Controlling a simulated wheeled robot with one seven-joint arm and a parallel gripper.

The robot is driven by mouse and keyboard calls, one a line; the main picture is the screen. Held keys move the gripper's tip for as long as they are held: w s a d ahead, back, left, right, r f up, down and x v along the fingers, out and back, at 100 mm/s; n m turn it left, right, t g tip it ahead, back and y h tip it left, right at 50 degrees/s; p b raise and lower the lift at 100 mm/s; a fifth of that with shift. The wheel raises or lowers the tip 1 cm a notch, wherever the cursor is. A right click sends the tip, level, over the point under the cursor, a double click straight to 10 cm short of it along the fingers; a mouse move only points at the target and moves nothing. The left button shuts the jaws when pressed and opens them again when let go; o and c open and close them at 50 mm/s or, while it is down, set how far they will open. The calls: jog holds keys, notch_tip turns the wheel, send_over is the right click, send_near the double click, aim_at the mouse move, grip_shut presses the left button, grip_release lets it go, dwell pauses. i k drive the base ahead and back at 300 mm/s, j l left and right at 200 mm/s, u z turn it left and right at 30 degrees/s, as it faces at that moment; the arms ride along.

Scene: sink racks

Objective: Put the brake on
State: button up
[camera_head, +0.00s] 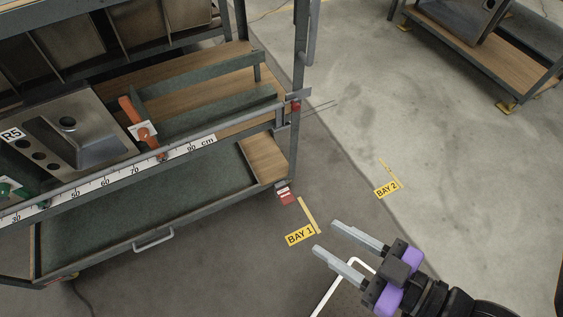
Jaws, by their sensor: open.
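A small red pedal (286,196) with a pale label sits low at the right front corner of the rack (210,206), near the floor; it looks like the brake. Whether it is up or pressed down I cannot tell. My gripper (324,238), with two grey fingers and purple parts, is open and empty at the lower right. Its fingertips point up and left, and in the picture they are right of and below the pedal, apart from it.
A steel sink (90,136), an orange-handled part (132,115) and a ruler rail (105,184) are on the rack. A front handle (153,240) sticks out. BAY 1 (300,235) and BAY 2 (386,189) mark the floor. Another rack (465,50) stands back right; floor between is clear.

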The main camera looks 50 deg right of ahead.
aim_at(286, 196)
jog(key=k+j+z, duration=0.2)
jog(key=z, duration=0.2)
jog(key=k+j+z, duration=0.2)
jog(key=z, duration=0.2)
